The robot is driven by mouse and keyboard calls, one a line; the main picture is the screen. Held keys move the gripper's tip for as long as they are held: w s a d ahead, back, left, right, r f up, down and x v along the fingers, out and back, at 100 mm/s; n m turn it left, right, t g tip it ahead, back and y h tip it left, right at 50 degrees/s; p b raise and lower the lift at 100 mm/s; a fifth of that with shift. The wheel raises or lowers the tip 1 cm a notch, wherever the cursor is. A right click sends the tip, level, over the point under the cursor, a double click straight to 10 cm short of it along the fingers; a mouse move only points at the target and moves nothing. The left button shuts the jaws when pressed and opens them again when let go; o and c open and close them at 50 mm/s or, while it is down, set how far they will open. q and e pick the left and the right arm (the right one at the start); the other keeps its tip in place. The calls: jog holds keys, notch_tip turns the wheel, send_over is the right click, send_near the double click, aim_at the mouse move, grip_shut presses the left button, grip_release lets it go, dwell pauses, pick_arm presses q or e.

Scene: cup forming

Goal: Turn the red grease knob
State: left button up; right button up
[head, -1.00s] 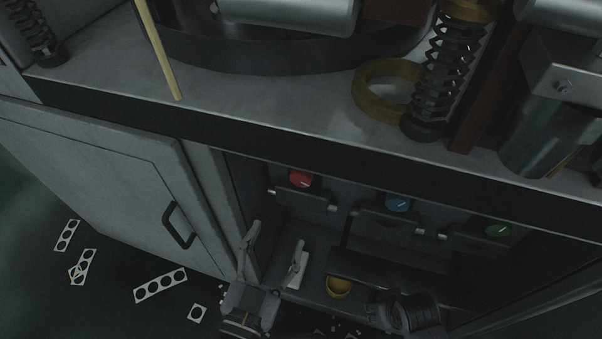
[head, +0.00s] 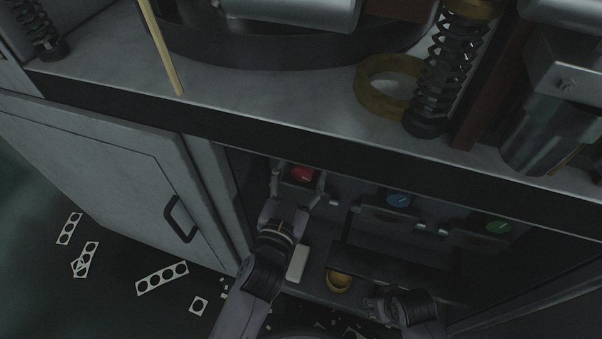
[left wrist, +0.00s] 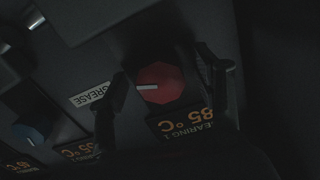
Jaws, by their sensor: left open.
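The red knob (head: 302,173) sits on the panel inside the recess under the machine's ledge. In the left wrist view the red knob (left wrist: 160,84) shows a white pointer line, beside a label reading GREASE (left wrist: 91,94). My left gripper (head: 298,186) is open, with one finger on each side of the red knob; it also shows in the left wrist view (left wrist: 163,88). I cannot tell whether the fingers touch the knob. My right gripper (head: 376,308) is low in the recess, dark and partly hidden, away from the knob.
A blue knob (head: 399,200) and a green knob (head: 498,226) lie to the right on the same panel. A yellow round thing (head: 339,282) and a white block (head: 297,263) are below. A grey cabinet door (head: 110,175) stands at the left. Punched metal strips (head: 162,278) litter the floor.

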jog(key=shift+w+r, duration=0.1)
jog(key=shift+r, duration=0.05)
pick_arm(q)
jog(key=shift+c, duration=0.6)
jog(key=c, duration=1)
jog(key=shift+c, duration=0.2)
jog(key=m+p, duration=0.2)
jog(key=m, duration=0.3)
jog(key=shift+m+p, duration=0.3)
jog(key=shift+m, duration=1.3)
pick_arm(e)
jog(key=s+f, duration=0.3)
jog(key=f, duration=0.5)
jog(key=shift+s+d+f+g, duration=0.15)
jog(key=shift+d+f+g, duration=0.05)
jog(key=shift+g, duration=0.1)
